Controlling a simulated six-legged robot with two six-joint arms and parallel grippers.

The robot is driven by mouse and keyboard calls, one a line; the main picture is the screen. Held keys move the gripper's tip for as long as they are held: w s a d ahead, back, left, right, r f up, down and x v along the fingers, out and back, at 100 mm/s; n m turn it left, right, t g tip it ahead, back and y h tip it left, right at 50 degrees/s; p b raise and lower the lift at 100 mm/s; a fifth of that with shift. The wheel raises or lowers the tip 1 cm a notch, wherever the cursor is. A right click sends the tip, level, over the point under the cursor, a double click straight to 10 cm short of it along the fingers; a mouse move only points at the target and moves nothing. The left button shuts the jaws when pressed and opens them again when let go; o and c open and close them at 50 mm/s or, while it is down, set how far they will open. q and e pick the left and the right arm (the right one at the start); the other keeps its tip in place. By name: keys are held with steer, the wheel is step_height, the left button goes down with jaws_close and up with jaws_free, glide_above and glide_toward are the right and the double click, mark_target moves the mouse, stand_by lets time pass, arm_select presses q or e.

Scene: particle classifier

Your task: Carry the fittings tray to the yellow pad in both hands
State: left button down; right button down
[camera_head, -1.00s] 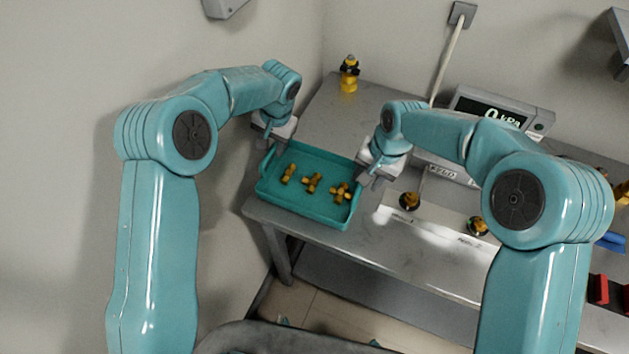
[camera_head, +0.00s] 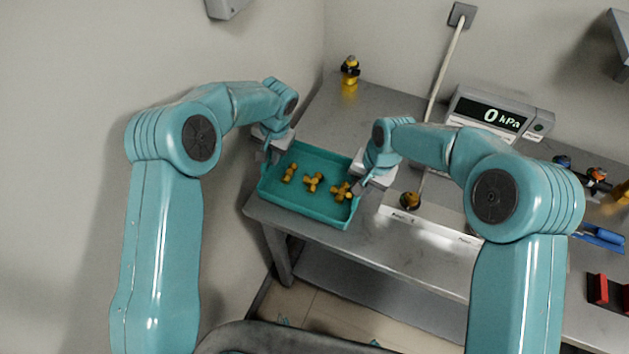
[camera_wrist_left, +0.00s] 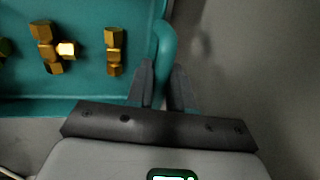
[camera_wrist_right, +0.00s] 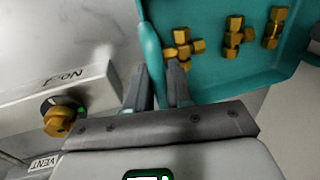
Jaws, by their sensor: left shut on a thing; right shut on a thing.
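The teal fittings tray (camera_head: 297,212) sits at the left end of the grey table, with brass fittings (camera_head: 313,182) lying in it. My left gripper (camera_head: 268,156) is shut on the handle at the tray's left end; the handle shows between its fingers in the left wrist view (camera_wrist_left: 163,75). My right gripper (camera_head: 360,184) is shut on the handle at the right end, seen between its fingers in the right wrist view (camera_wrist_right: 152,60). The tray looks level; I cannot tell whether it touches the table. No yellow pad shows.
A panel with a valve knob (camera_head: 410,201) stands close to the right of the tray. A pressure display (camera_head: 490,115) reads 0 kPa behind it. A brass and black fitting (camera_head: 349,72) stands at the back. The wall is close on the left.

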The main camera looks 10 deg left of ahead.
arm_select(q)
steer(key=shift+r, duration=0.1)
